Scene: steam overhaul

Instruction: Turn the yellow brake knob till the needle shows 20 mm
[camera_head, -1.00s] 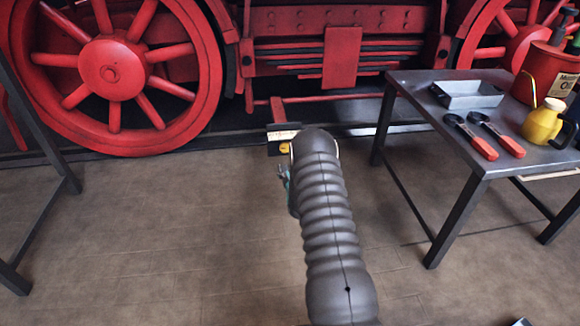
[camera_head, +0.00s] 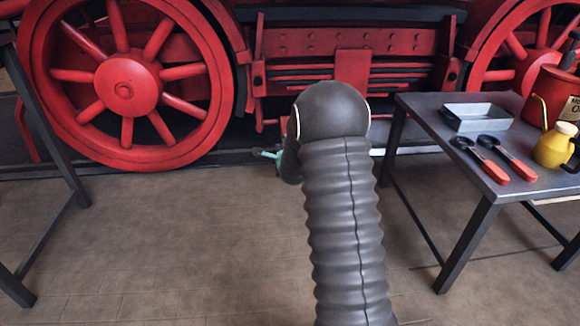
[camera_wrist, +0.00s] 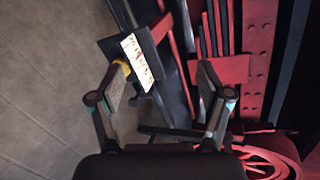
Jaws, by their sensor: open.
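In the wrist view, the brake gauge is a dark plate with a white scale strip (camera_wrist: 137,60) bearing small reddish marks. The needle and its reading are too small to make out. A bit of the yellow brake knob (camera_wrist: 122,66) shows at the plate's lower left edge, partly covered by the left finger's tip. My gripper (camera_wrist: 163,72) is open, with its fingers wide apart and nothing visible between them. I cannot tell whether the left finger touches the knob. In the head view, my arm hides the gauge and knob, and only a teal piece of the gripper (camera_head: 268,155) shows.
The red locomotive wheel (camera_head: 127,86) and red frame (camera_head: 352,72) stand behind. At right, a metal table (camera_head: 445,117) holds a grey tray (camera_head: 478,117), red-handled tools (camera_head: 508,160), a yellow oil can (camera_head: 553,146) and a red container (camera_head: 550,92).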

